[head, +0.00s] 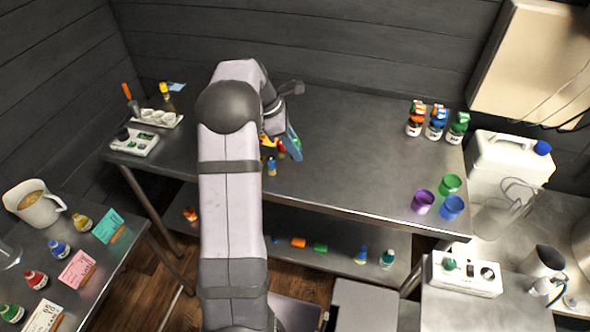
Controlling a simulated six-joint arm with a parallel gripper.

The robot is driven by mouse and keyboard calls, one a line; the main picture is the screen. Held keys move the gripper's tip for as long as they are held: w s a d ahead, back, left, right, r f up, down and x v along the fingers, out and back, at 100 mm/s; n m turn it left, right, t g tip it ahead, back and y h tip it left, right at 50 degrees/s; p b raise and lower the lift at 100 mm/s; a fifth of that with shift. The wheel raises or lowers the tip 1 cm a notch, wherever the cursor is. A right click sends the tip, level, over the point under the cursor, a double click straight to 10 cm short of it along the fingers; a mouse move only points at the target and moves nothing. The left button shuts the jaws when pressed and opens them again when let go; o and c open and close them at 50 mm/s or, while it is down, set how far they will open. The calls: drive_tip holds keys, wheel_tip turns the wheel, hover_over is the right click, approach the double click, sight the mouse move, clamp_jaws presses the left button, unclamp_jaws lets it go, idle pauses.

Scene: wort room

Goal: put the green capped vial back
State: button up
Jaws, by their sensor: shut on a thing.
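My gripper (278,125) is at the end of my arm, low over the left-middle of the long metal table. My arm hides most of it. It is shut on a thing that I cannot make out. A small green piece (297,144) shows close beside it, next to a tilted blue piece (292,138); I cannot tell whether the green is a vial cap. Green capped vials also show on the lower left table (11,312) and on the low shelf (387,258). A green capped bottle (458,127) stands at the long table's right back.
A blue vial (272,166) stands near the table's front edge, close to my gripper. Orange and blue capped bottles (415,122) stand at the right back. Purple, green and blue cups (423,202) stand at the front right. The table (350,150) is clear between.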

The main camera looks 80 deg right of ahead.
drive_tip(key=shift+w+d+r+n+t+h, duration=0.15)
drive_tip(key=shift+d+n+t+h, duration=0.4)
drive_tip(key=shift+n, duration=1.5)
drive_tip(key=shift+w+d+r+n+t+h, duration=0.2)
drive_tip(key=shift+d+n+t+h, duration=0.35)
drive_tip(key=shift+n, duration=1.45)
drive_tip(key=shift+w+d+r+n+t+h, duration=0.15)
drive_tip(key=shift+d+n+t+h, duration=0.35)
drive_tip(key=shift+n, duration=1.55)
drive_tip(key=shift+d, duration=0.1)
drive_tip(key=shift+f+p, duration=0.9)
drive_tip(key=shift+f, duration=4.1)
drive_tip(key=o, duration=0.9)
drive_tip(key=shift+f, duration=0.15)
